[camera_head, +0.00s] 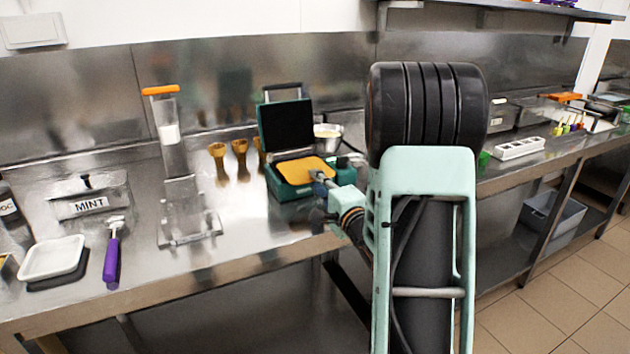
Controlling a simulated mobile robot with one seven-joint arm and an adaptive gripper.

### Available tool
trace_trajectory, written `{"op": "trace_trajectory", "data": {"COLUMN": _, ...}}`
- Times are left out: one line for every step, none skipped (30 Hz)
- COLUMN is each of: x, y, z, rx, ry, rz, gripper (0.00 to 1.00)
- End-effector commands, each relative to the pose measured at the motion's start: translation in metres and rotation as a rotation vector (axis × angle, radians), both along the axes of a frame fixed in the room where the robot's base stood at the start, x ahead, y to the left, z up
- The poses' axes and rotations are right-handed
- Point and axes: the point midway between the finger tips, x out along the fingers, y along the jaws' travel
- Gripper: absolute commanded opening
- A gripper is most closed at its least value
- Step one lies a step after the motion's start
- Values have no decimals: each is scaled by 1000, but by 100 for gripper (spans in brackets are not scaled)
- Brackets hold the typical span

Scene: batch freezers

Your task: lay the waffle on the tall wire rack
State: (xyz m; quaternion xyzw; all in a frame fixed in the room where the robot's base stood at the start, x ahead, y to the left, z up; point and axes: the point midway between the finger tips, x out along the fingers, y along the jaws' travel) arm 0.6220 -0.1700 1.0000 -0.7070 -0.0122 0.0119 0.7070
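The waffle (306,170) is a flat golden-yellow slab. It lies in the open green waffle iron (284,196) on the steel counter, with the iron's dark lid raised behind it. My gripper (318,178) is at the right front edge of the waffle, seemingly touching or very close to it. The fingers are small and partly hidden, so I cannot tell whether they hold the waffle. I cannot make out a tall wire rack; my arm hides part of the counter.
A tall dispenser with an orange top (160,91), a MINT tub (90,205), a purple-handled scoop (111,258) and a white tray (52,258) are farther left.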

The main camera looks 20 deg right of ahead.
Motion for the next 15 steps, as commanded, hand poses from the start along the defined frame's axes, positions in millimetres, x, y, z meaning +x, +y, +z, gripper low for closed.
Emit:
{"op": "trace_trajectory", "data": {"x": 2, "y": 0, "z": 0, "rx": 0, "ry": 1, "rz": 0, "gripper": 16}}
{"op": "trace_trajectory", "data": {"x": 2, "y": 0, "z": 0, "rx": 0, "ry": 1, "rz": -1, "gripper": 16}}
{"op": "trace_trajectory", "data": {"x": 3, "y": 0, "z": 0, "rx": 0, "ry": 1, "rz": -1, "gripper": 16}}
{"op": "trace_trajectory", "data": {"x": 3, "y": 0, "z": 0, "rx": 0, "ry": 1, "rz": -1, "gripper": 16}}
{"op": "trace_trajectory", "data": {"x": 3, "y": 0, "z": 0, "rx": 0, "ry": 1, "rz": -1, "gripper": 16}}
{"op": "trace_trajectory", "data": {"x": 3, "y": 0, "z": 0, "rx": 0, "ry": 1, "rz": -1, "gripper": 16}}
{"op": "trace_trajectory", "data": {"x": 3, "y": 0, "z": 0, "rx": 0, "ry": 1, "rz": -1, "gripper": 16}}
{"op": "trace_trajectory", "data": {"x": 3, "y": 0, "z": 0, "rx": 0, "ry": 1, "rz": -1, "gripper": 16}}
{"op": "trace_trajectory", "data": {"x": 3, "y": 0, "z": 0, "rx": 0, "ry": 1, "rz": 0, "gripper": 16}}
{"op": "trace_trajectory", "data": {"x": 3, "y": 0, "z": 0, "rx": 0, "ry": 1, "rz": 0, "gripper": 16}}
{"op": "trace_trajectory", "data": {"x": 3, "y": 0, "z": 0, "rx": 0, "ry": 1, "rz": 0, "gripper": 15}}
{"op": "trace_trajectory", "data": {"x": 3, "y": 0, "z": 0, "rx": 0, "ry": 1, "rz": 0, "gripper": 13}}
{"op": "trace_trajectory", "data": {"x": 3, "y": 0, "z": 0, "rx": 0, "ry": 1, "rz": 0, "gripper": 11}}
{"op": "trace_trajectory", "data": {"x": 3, "y": 0, "z": 0, "rx": 0, "ry": 1, "rz": 0, "gripper": 9}}
{"op": "trace_trajectory", "data": {"x": 3, "y": 0, "z": 0, "rx": 0, "ry": 1, "rz": 0, "gripper": 7}}
